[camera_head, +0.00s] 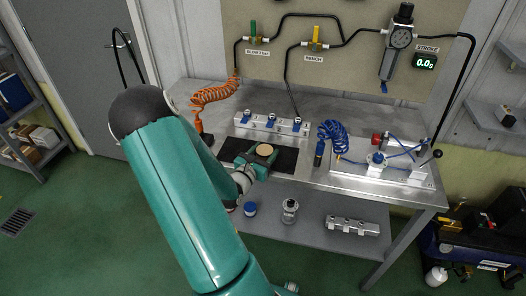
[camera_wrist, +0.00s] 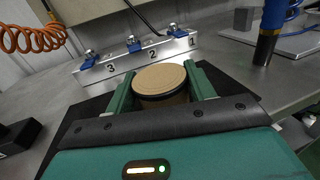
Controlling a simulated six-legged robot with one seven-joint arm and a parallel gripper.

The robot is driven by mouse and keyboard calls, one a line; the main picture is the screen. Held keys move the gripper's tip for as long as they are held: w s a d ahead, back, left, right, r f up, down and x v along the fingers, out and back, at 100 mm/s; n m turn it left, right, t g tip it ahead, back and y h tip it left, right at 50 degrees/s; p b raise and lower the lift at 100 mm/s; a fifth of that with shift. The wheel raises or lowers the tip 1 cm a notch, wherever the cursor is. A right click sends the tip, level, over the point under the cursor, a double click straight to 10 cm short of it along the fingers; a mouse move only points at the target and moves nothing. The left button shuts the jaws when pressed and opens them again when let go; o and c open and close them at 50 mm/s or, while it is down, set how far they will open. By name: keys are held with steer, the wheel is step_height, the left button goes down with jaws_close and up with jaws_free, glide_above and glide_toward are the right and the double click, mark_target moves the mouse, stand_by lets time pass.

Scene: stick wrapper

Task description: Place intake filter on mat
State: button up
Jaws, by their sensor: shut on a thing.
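The intake filter (camera_wrist: 160,80) is a round tan disc with a dark rim, between the two green fingers of my gripper (camera_wrist: 160,88) in the wrist view. My gripper is shut on it, one finger on each side. In the head view the filter (camera_head: 264,150) shows as a small tan disc at the end of my arm. The black mat (camera_head: 285,160) lies on the metal bench under my gripper. The filter is over the mat, low to it; whether its underside touches the mat is hidden.
A silver manifold (camera_head: 270,123) with blue valves, numbered in the wrist view, stands behind the mat. An orange coiled hose (camera_head: 214,93) is to the left, a blue coiled hose (camera_head: 333,132) to the right. A white fixture plate (camera_head: 385,172) stands further right. The mat's right part is bare.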

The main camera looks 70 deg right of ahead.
steer(key=o, duration=0.9)
steer(key=shift+c, duration=0.2)
steer(key=shift+o, duration=0.7)
steer(key=shift+s, duration=0.15)
steer(key=shift+w, duration=0.2)
steer(key=shift+s, duration=0.1)
steer(key=shift+r, duration=0.2)
steer(key=w+a, duration=0.1)
steer(key=a, duration=1.1)
steer(key=shift+w, duration=0.15)
